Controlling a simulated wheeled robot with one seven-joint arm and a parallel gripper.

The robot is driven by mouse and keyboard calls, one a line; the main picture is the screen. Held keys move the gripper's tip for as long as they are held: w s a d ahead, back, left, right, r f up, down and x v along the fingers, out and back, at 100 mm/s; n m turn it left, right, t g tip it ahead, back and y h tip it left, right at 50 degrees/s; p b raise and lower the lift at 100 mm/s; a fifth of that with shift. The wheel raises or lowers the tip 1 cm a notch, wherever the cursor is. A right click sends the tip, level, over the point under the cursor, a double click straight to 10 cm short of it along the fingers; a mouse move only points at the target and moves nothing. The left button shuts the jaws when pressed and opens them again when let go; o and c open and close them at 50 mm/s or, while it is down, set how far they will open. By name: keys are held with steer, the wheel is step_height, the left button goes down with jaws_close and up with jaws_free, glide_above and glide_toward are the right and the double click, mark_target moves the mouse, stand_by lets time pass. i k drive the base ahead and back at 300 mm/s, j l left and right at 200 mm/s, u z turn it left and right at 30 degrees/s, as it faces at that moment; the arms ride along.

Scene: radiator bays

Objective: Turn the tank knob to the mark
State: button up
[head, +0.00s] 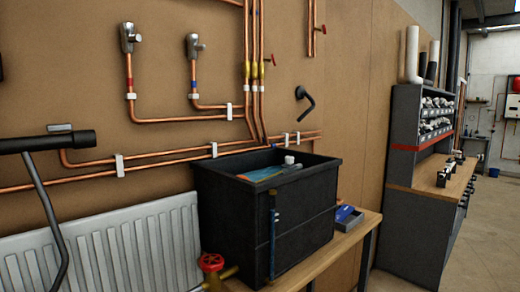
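A black open-topped tank (222,215) stands on a wooden bench (300,274) in the middle of the head view. Water with a blue tint and an orange-brown piece show inside it. A small white cap-like part (289,160) sits at the tank's far inner side. A thin blue upright tube (273,232) runs down its front. A red round knob (211,262) on a brass valve is low at the tank's left front. I cannot tell which part is the tank knob, and no mark can be made out. My gripper is not in view.
A white radiator (130,245) is at lower left, with a dark bar on a post (45,143) in front. Copper pipes (175,120) cover the wall. A blue-and-grey box (347,218) lies right of the tank. A grey shelf bench (420,230) stands right; floor (485,235) beyond is clear.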

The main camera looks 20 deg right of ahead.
mark_target(289, 160)
steer(key=i+l+u, duration=0.15)
steer(key=l+u, duration=0.35)
steer(key=l, duration=0.45)
steer(key=l+u, duration=0.45)
steer(key=l, duration=0.5)
steer(key=k, duration=0.05)
